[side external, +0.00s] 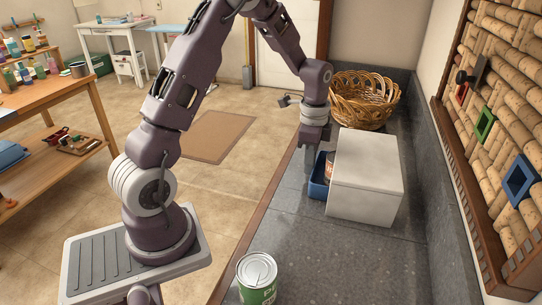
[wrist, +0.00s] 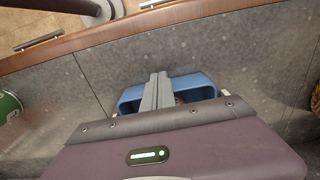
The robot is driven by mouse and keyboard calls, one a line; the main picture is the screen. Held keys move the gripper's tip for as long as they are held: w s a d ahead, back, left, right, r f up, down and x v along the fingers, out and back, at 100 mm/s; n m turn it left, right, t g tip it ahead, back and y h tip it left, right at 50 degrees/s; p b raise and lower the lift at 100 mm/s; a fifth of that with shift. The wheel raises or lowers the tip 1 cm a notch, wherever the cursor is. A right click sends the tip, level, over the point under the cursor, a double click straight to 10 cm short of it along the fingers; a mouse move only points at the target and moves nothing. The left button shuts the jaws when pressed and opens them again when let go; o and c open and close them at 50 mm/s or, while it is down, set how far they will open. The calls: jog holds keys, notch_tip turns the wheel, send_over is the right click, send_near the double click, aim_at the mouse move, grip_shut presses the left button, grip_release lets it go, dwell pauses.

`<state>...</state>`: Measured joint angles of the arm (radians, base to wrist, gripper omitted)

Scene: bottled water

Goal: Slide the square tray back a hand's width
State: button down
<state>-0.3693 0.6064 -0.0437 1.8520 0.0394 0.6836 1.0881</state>
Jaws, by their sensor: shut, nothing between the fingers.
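The blue square tray (side external: 317,188) sits on the dark grey counter, partly hidden behind a white box. An object with an orange-brown side (side external: 329,167) stands in it. In the wrist view the blue tray (wrist: 205,82) shows on both sides of my fingers, and my gripper's body hides much of it. My gripper (side external: 309,170) points down at the tray's left side in the side view. Its fingers (wrist: 158,76) are shut together with nothing between them. I cannot tell whether they touch the tray.
The white box (side external: 365,178) stands close against the tray's right side. A wicker basket (side external: 365,100) is behind it. A green-labelled can (side external: 257,280) stands at the counter's near end. The counter's wooden edge (side external: 262,215) runs along the left. Bare counter lies between can and tray.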

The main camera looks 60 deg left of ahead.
jog(key=s+a, duration=0.1)
jog(key=s+a+r, duration=0.1)
jog(key=a, duration=0.1)
jog(key=shift+s+r, duration=0.2)
jog(key=shift+s, duration=0.15)
jog(key=s+d+r+n+t, duration=0.1)
jog(key=s+d+r, duration=0.1)
jog(key=r, duration=0.5)
jog(key=s+d+r+n, duration=0.1)
jog(key=d+r, duration=0.2)
jog(key=r, duration=0.4)
jog(key=s+d+r+n+t, duration=0.1)
jog(key=s+d+n+t, duration=0.1)
jog(key=s+d, duration=0.3)
jog(key=s+d+r+n+t, duration=0.2)
jog(key=s+d+n, duration=0.3)
jog(key=s, duration=0.7)
jog(key=shift+s+d+t, duration=0.3)
jog(key=shift+s+d, duration=0.05)
jog(key=shift+d, duration=0.25)
